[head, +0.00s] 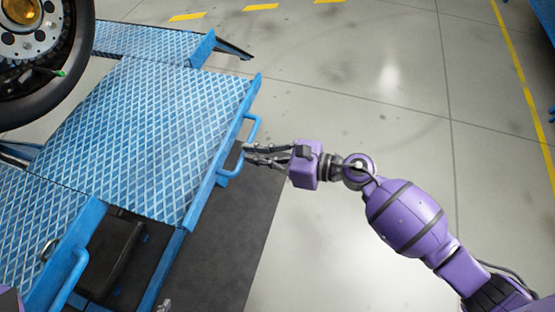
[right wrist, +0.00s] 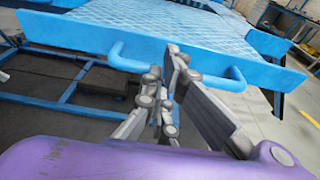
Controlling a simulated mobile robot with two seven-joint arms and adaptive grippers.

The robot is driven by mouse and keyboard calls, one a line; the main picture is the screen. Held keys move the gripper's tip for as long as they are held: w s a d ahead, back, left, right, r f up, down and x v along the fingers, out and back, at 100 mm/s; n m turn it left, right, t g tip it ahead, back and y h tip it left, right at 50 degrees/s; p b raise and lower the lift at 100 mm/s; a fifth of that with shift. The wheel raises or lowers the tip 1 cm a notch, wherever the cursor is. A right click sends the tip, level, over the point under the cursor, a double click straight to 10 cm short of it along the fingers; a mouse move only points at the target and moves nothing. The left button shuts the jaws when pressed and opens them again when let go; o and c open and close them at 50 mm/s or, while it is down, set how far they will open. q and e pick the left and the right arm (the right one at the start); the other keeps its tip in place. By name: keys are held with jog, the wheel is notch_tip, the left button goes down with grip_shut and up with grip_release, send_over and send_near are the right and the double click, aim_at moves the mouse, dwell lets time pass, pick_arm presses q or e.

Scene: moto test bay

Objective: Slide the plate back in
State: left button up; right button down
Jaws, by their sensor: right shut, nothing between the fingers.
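The plate (head: 150,125) is a blue diamond-tread panel. It sticks out to the right past the neighbouring deck sections of the blue lift. A blue bar handle (head: 252,131) is fixed on its right edge. In the right wrist view the plate (right wrist: 195,25) lies just ahead, with its handle (right wrist: 132,65) across the front lip. My right gripper (head: 248,155) is at the handle, its fingers shut with nothing between them. In the right wrist view its fingertips (right wrist: 170,65) overlap the middle of the handle; whether they touch it is unclear. My left gripper does not show.
A motorcycle wheel (head: 50,60) stands on the lift at upper left. Another deck section (head: 30,235) with its own handle is at lower left, next to an opening with dark parts. A dark mat (head: 230,230) lies below. The grey floor (head: 390,100) to the right is clear.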

aim_at(174, 139)
jog(key=r+x, duration=0.1)
jog(key=x, duration=0.6)
jog(key=r+x, duration=0.2)
jog(key=x, duration=0.5)
jog(key=a+r+b+x, duration=0.1)
jog(key=x, duration=0.6)
jog(key=shift+w+a+r, duration=0.1)
jog(key=shift+w+r, duration=0.05)
jog(key=shift+w, duration=0.05)
jog(key=shift+w+a, duration=0.2)
jog(key=shift+a, duration=0.4)
jog(key=shift+a+r, duration=0.1)
jog(key=shift+w, duration=0.1)
